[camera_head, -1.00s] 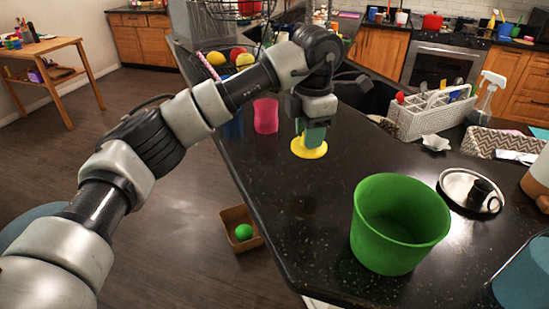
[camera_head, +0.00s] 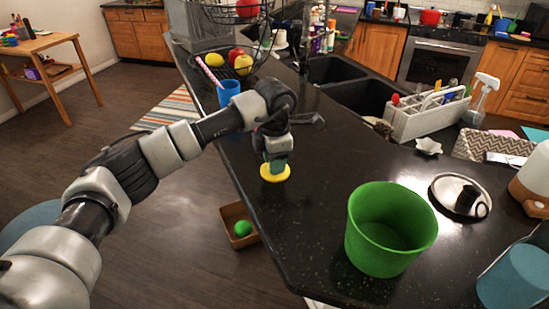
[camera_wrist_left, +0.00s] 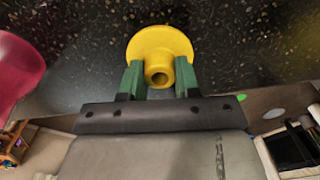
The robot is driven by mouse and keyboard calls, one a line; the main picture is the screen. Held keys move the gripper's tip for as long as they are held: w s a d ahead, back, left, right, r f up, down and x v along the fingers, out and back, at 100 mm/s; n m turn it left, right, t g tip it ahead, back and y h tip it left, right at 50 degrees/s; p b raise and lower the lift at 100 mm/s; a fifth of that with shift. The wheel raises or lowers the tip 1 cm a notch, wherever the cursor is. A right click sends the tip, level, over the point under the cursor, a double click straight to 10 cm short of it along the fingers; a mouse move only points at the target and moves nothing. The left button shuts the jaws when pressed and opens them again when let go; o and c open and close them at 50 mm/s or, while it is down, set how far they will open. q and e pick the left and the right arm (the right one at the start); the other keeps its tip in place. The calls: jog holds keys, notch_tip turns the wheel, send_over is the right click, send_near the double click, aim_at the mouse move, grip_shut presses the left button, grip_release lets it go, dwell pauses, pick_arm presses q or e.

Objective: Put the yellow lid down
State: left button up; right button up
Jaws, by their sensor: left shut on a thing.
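The yellow lid (camera_head: 270,178) is a round disc with a knob. It is over the dark countertop, close to the counter's left edge, and looks level. My left gripper (camera_head: 277,163) points down from above, shut on the knob. The left wrist view shows its green fingers on either side of the hollow knob of the lid (camera_wrist_left: 160,36). I cannot tell whether the disc touches the counter. My right gripper is in neither view.
A green bucket (camera_head: 365,235) stands to the lid's right and nearer. A blue cup (camera_head: 228,92) stands beyond my arm. A pinkish-red thing (camera_wrist_left: 18,75) shows at the left in the wrist view. A brown box (camera_head: 238,222) sits below the counter edge. Bare countertop (camera_head: 320,190) lies right of the lid.

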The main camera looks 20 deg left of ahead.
pick_arm(q)
jog(key=shift+f, duration=0.1)
jog(key=shift+f, duration=0.15)
jog(key=o, duration=0.9)
jog(key=shift+r, duration=0.6)
notch_tip(320, 180, up, 11)
jog(key=b, duration=0.3)
jog(key=shift+r+b, duration=0.2)
jog(key=shift+b, duration=0.15)
